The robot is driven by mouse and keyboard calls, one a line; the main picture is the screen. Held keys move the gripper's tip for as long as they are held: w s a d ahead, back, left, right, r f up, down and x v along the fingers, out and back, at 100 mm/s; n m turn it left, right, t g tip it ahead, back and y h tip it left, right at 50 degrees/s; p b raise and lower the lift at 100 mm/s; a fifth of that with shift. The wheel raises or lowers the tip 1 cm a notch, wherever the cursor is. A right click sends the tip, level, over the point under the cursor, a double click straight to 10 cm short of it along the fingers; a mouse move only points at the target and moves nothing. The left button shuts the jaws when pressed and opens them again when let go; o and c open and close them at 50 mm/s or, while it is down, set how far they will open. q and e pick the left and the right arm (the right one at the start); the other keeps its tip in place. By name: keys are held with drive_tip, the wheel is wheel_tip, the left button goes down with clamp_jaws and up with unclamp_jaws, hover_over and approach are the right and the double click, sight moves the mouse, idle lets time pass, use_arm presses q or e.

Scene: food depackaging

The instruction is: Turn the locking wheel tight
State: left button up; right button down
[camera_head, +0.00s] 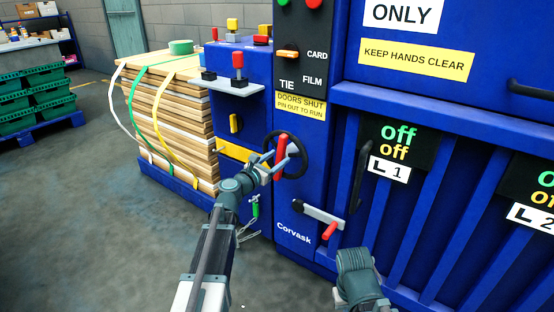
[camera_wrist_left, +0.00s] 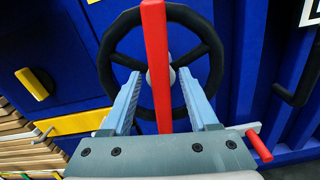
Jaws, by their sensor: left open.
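The locking wheel (camera_head: 304,157) is a black ring on the blue machine's front, with a red bar (camera_head: 281,155) across its middle. In the left wrist view the wheel (camera_wrist_left: 213,45) faces me and the red bar (camera_wrist_left: 156,60) stands nearly upright. My left gripper (camera_head: 279,160) is at the wheel, jaws open. In the left wrist view its two pale blue fingers (camera_wrist_left: 158,82) stand on either side of the red bar, with gaps visible on both sides.
Below the wheel is a lever with a red grip (camera_head: 329,231), and a green-handled pin on a chain (camera_head: 255,207) hangs to its left. A strapped stack of cardboard (camera_head: 172,115) stands left of the machine. A black door handle (camera_head: 359,180) is to the right.

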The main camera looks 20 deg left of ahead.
use_arm(q)
drive_tip(key=shift+w, duration=0.15)
clamp_jaws()
idle(1.4)
